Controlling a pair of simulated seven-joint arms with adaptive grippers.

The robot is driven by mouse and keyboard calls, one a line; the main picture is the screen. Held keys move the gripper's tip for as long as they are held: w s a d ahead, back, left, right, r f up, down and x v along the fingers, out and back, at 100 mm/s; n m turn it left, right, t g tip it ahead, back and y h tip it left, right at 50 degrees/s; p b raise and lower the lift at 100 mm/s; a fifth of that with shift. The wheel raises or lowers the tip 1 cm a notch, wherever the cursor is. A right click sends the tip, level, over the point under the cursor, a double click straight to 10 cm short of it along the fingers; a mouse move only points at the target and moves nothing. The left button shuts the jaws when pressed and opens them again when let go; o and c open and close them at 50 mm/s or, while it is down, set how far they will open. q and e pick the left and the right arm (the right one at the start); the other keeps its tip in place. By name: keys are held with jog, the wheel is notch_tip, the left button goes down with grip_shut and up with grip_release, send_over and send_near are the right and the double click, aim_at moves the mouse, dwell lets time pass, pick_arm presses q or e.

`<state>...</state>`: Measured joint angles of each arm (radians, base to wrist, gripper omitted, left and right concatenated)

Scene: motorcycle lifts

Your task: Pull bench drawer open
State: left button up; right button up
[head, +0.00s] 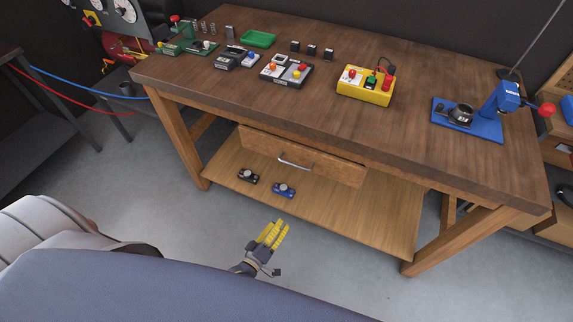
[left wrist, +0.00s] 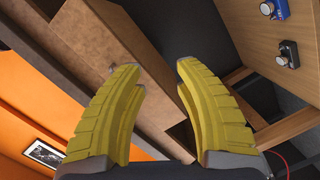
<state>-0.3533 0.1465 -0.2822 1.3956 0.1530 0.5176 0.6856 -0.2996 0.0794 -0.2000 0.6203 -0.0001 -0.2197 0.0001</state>
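The bench drawer (head: 335,168) is a wooden box front under the tabletop of the workbench (head: 220,88). A silver bar handle (head: 295,162) sits on the middle of its front. My left gripper (head: 274,234) has yellow ribbed fingers and is in front of the bench, lower in the picture than the handle and apart from it. In the left wrist view, its two fingers (left wrist: 159,70) are spread with nothing between them, so it is open. The drawer front (left wrist: 140,50) shows beyond the fingers; the handle is mostly hidden there. My right gripper is not in view.
The lower shelf (head: 375,215) holds a black device (head: 248,176) and a blue device (head: 284,190). The tabletop carries a green tray (head: 258,39), a yellow button box (head: 365,86) and a blue press (head: 470,118). The grey floor before the bench is clear.

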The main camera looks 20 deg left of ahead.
pick_arm(q)
notch_tip(320, 180, up, 10)
jog(key=w+a+n+t+y, duration=0.1)
jog(key=w+a+n+t, duration=0.1)
jog(key=n+t, duration=0.3)
jog(key=n+g, duration=0.1)
jog(key=n, duration=0.2)
send_near(294, 165)
jog(key=shift+y, duration=0.4)
jog(key=x, duration=1)
jog(key=shift+w+d+f, duration=0.15)
jog(key=shift+f, duration=0.05)
jog(key=shift+o, duration=0.5)
grip_shut()
